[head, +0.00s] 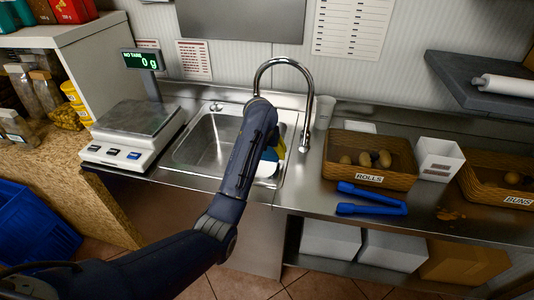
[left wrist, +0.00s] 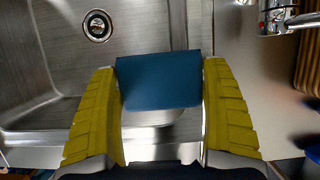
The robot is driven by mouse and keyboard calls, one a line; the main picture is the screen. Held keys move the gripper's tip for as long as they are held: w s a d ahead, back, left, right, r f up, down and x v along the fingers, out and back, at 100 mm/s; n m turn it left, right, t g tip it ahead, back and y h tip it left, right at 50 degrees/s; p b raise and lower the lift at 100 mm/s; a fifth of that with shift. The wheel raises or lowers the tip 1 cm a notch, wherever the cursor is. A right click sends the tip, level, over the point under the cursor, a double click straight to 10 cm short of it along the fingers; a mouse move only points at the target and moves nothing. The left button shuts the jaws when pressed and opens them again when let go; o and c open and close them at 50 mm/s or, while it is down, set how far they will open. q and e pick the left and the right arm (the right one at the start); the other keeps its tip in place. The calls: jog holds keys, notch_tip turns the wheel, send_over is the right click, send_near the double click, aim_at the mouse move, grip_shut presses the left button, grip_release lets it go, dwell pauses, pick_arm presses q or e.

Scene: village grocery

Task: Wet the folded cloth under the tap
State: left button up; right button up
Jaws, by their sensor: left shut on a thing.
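The blue folded cloth (left wrist: 159,82) is held between the yellow fingers of my left gripper (left wrist: 161,66), which is shut on it. In the head view my left gripper (head: 275,150) is over the right part of the sink basin (head: 207,143), mostly hidden behind my forearm. Chrome tap parts (left wrist: 277,16) show at the top right of the left wrist view. No water stream is visible. My right gripper is not in view.
A scale (head: 133,131) stands left of the sink. Right of it are a white cup (head: 324,112), a rolls basket (head: 343,174), blue tongs (head: 371,199), a white box (head: 438,159) and a buns basket (head: 483,177). The sink drain (left wrist: 97,25) is uncovered.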

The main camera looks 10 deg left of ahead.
pick_arm(q)
jog(key=w+a+f, duration=0.2)
jog(key=w+a, duration=0.1)
jog(key=w, duration=0.8)
jog(key=shift+f, duration=0.15)
dwell(0.4)
jog(key=shift+a, duration=0.1)
